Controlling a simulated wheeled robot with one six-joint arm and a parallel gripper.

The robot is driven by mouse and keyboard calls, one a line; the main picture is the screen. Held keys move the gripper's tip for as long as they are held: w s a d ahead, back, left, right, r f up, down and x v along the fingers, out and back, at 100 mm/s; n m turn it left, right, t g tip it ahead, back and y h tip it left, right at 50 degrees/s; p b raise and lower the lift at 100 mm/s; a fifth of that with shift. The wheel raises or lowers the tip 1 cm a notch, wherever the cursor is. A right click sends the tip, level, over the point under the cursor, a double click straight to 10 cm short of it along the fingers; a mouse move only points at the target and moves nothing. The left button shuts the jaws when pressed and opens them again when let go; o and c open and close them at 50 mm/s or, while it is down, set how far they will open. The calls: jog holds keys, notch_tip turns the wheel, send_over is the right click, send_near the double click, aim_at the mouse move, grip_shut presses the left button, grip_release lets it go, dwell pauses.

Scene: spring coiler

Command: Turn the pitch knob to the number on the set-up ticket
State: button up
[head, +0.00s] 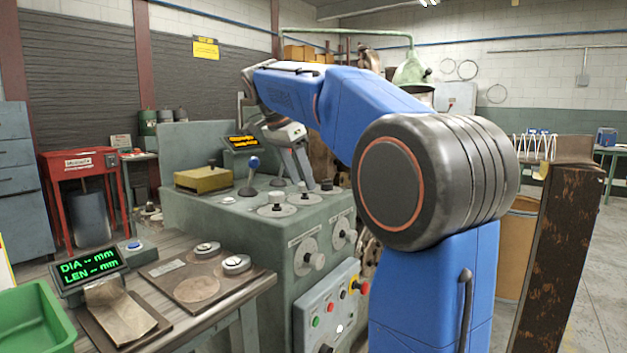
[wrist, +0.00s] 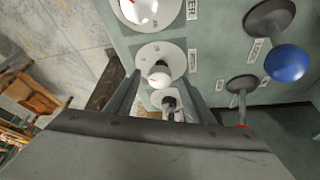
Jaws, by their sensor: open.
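My gripper (head: 303,178) points down over the back of the green coiler's top panel (head: 235,222) in the head view. In the wrist view its two dark fingers (wrist: 163,80) are open and apart. A knob (wrist: 160,76) on a white round dial shows between them, with another dial knob (wrist: 171,104) beyond it; I cannot tell whether a finger touches either. In the head view, dial knobs (head: 277,208) stand on the top and more (head: 313,260) on the front face. No readable set-up ticket shows.
A blue-ball lever (head: 254,163) stands on the panel left of my gripper, also seen in the wrist view (wrist: 287,63). A yellow box (head: 203,180) and a lit display (head: 241,142) are nearby.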

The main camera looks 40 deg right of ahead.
jog(key=shift+d+f, duration=0.15)
jog(key=shift+f, duration=0.2)
jog(key=c, duration=1)
jog(key=shift+c, duration=0.2)
jog(key=shift+s+n, duration=0.1)
jog(key=shift+n, duration=0.3)
jog(key=n+t, duration=0.1)
jog(key=n, duration=0.1)
jog(key=n+t, duration=0.1)
jog(key=n, duration=0.1)
jog(key=shift+s+d+n+y, duration=0.1)
jog(key=shift+s+n+y, duration=0.1)
jog(key=shift+n+y, duration=0.1)
jog(key=n+t, duration=0.1)
jog(key=n, duration=0.2)
jog(key=n+t+y, duration=0.1)
jog(key=n, duration=0.2)
jog(key=shift+s+d+y, duration=0.15)
jog(key=shift+y, duration=0.15)
jog(key=shift+n, duration=0.3)
